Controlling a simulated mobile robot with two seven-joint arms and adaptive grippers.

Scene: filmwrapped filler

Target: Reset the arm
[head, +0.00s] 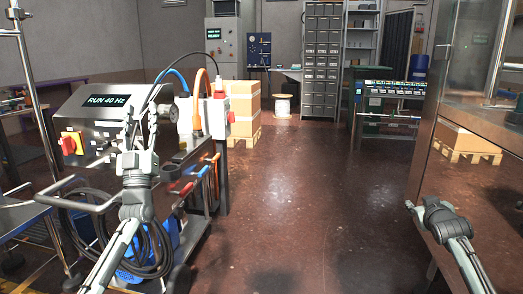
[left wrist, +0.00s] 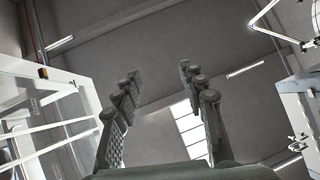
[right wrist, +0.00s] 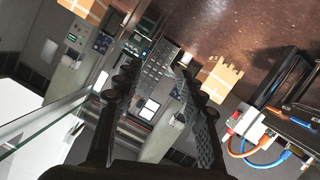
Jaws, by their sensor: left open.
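My left gripper (head: 140,112) points upward in front of the grey machine with the "RUN 40 Hz" display. In the left wrist view (left wrist: 159,76) its fingers stand apart with only ceiling and wall between them. My right gripper (head: 415,205) is at the right of the head view, low beside the glass-and-metal cabinet, and is seen end-on. In the right wrist view (right wrist: 155,76) its fingers stand apart and nothing is between them. Neither gripper holds anything.
The machine cart (head: 90,125) with hoses, cables and hanging tools stands at the left, close behind my left arm. A glass-fronted cabinet (head: 470,100) stands close by my right arm. Cardboard boxes (head: 243,105) and shelving are at the back. The middle floor (head: 300,190) is clear.

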